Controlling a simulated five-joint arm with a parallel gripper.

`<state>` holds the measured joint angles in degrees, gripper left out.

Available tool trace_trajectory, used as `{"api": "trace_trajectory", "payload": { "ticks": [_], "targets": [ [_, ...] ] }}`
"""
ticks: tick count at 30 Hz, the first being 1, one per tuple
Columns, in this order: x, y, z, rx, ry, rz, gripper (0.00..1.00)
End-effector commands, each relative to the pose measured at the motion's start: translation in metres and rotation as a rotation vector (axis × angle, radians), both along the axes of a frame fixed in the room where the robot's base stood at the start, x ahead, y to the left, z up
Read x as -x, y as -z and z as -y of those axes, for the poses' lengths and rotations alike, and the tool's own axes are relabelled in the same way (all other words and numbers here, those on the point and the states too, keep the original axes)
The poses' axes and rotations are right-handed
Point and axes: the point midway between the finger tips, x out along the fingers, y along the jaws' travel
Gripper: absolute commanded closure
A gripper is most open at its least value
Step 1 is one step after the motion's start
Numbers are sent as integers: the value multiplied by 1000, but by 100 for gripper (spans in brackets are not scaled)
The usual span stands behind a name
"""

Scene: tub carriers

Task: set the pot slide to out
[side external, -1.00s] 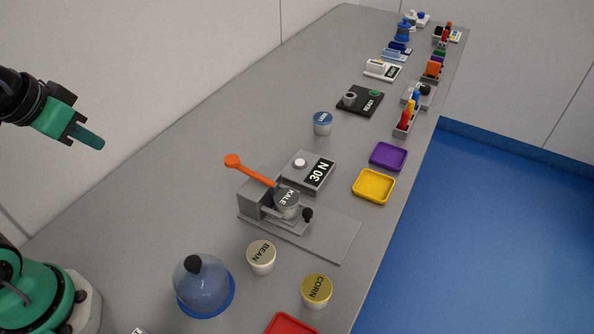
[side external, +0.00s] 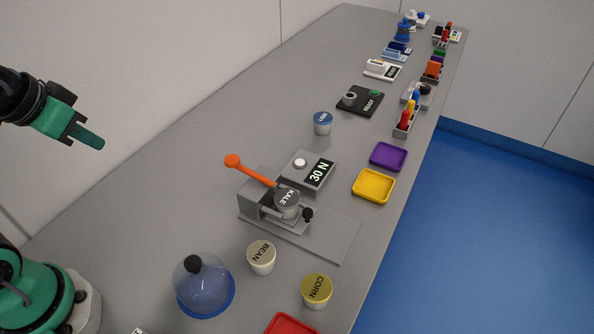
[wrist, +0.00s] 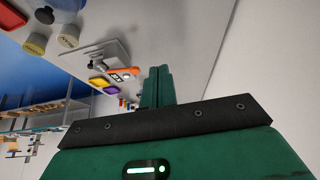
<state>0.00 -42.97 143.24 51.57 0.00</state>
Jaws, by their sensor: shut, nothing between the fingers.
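The pot slide is a grey fixture (side external: 330,238) on the bench, with a small black knob (side external: 308,214) at its front right. A pot labelled KALE (side external: 286,203) sits in it, beside a grey block with an orange-ended lever (side external: 233,161). The pot seems to be at the block end, with bare plate to its right. My gripper (side external: 101,144) is at the far left, raised well away from the fixture, shut and empty. In the wrist view my shut fingers (wrist: 160,72) point toward the bench, and the fixture (wrist: 85,53) shows beyond them.
A grey box reading 30 N (side external: 318,172) stands behind the fixture. BEAN (side external: 261,257) and CORN (side external: 316,290) pots and a blue dome with a black knob (side external: 204,285) stand in front. Yellow (side external: 374,186) and purple (side external: 388,156) trays lie to the right.

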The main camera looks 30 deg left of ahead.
Motion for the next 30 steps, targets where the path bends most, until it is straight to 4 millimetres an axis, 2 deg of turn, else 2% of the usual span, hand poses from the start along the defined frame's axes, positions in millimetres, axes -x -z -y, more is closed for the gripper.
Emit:
{"api": "trace_trajectory", "payload": {
  "ticks": [1, 6, 11, 17, 24, 30],
  "targets": [
    [0, 0, 0, 0, 0, 0, 92],
    [-3, -2, 2, -7, 20, -5, 59],
    [-14, -5, 8, -31, 91, -26, 59],
    [-41, -11, 24, -88, 264, -71, 59],
    [-81, -13, 53, -168, 520, -127, 59],
    [-112, -7, 83, -230, 737, -170, 59]
  ]
}}
